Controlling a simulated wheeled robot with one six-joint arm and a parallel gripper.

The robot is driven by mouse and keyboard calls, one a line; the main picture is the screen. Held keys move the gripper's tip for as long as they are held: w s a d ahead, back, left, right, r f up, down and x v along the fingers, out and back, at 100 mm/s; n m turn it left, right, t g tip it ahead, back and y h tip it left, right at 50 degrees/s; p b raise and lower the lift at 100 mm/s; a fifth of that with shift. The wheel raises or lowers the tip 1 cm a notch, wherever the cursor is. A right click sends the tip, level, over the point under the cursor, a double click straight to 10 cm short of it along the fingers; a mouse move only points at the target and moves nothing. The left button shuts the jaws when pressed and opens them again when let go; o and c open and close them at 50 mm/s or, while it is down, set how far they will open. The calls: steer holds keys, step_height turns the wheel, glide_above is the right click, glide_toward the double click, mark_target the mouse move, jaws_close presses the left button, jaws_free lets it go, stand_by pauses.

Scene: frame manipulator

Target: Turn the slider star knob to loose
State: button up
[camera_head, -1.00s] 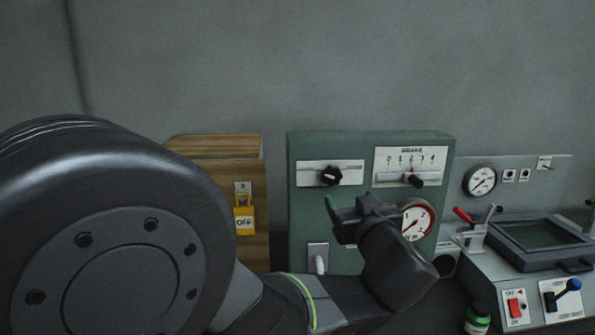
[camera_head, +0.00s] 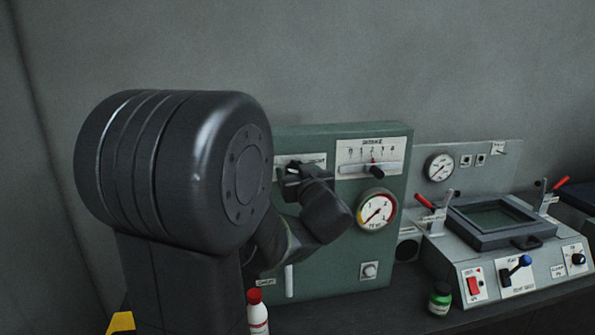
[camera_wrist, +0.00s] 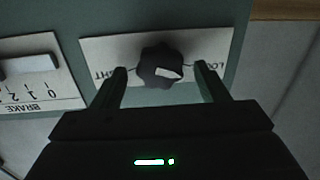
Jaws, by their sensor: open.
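The black star knob (camera_wrist: 162,66) sits on a pale label plate (camera_wrist: 110,52) in the wrist view, which shows the panel upside down. A white pointer mark on the knob points to the right of that picture, toward the partly covered "LOOSE" lettering (camera_wrist: 208,70). The opposite word, ending in "GHT", is at left. My gripper (camera_wrist: 160,78) is open, with one finger on each side of the knob; contact cannot be told. In the head view my gripper (camera_head: 292,178) is in front of the plate and hides the knob.
The green panel (camera_head: 335,270) also bears a slider (camera_head: 373,168) on a numbered scale, a round gauge (camera_head: 377,209) and a push button (camera_head: 369,270). A grey machine (camera_head: 470,268) is at right.

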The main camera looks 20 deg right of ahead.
steer(key=c, duration=1)
steer(key=shift+f+n+b, duration=0.15)
steer(key=shift+n+b, duration=0.35)
steer(key=o, duration=1)
steer(key=s+a+b, duration=0.1)
steer(key=s+a, duration=0.1)
steer(key=s, duration=1.1)
steer(key=shift+s+a+b, duration=0.2)
steer(key=shift+s+b, duration=0.1)
steer(key=shift+w+r, duration=0.1)
steer(key=shift+r, duration=0.1)
